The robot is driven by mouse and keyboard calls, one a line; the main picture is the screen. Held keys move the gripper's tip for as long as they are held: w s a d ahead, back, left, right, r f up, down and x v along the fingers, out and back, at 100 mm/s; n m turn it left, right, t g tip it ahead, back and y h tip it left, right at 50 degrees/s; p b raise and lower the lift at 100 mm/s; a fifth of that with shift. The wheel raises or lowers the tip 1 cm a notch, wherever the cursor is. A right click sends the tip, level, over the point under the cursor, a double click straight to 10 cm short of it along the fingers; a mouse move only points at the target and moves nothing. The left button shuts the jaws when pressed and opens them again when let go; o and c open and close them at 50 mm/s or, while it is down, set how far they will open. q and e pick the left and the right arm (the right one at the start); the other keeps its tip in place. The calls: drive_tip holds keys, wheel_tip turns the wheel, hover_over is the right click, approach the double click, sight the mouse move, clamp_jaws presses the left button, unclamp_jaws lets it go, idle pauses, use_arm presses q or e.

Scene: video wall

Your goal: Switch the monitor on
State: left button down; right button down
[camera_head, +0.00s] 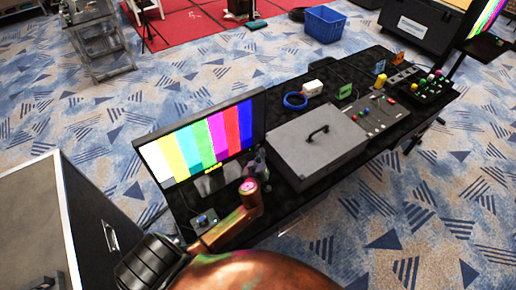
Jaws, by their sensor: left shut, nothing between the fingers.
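The monitor (207,143) stands at the left end of the black table, its screen lit with vertical colour bars. My copper-coloured left arm rises from the bottom of the picture in front of it. My left gripper (261,160) is a small dark shape by the monitor's lower right corner. It is shut and holds nothing. My arm partly hides it, and I cannot tell whether it touches the monitor. No power button can be made out. My right gripper is not in view.
The black table (290,205) also bears a small box with a blue knob (204,220), a grey case (316,146), a blue ring (295,100) and a control panel (371,114). A flight case (38,230) stands at left. A blue crate (325,25) is on the floor behind.

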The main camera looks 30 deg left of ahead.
use_arm(q)
drive_tip(key=shift+s+d+b, duration=0.15)
drive_tip(key=shift+s+d, duration=0.25)
drive_tip(key=shift+d, duration=0.5)
drive_tip(key=shift+s+d+b, duration=0.15)
drive_tip(key=shift+s+d, duration=0.2)
drive_tip(key=shift+d, duration=0.6)
drive_tip(key=shift+s+d+b, duration=0.15)
drive_tip(key=shift+s+d, duration=0.25)
drive_tip(key=shift+d, duration=0.5)
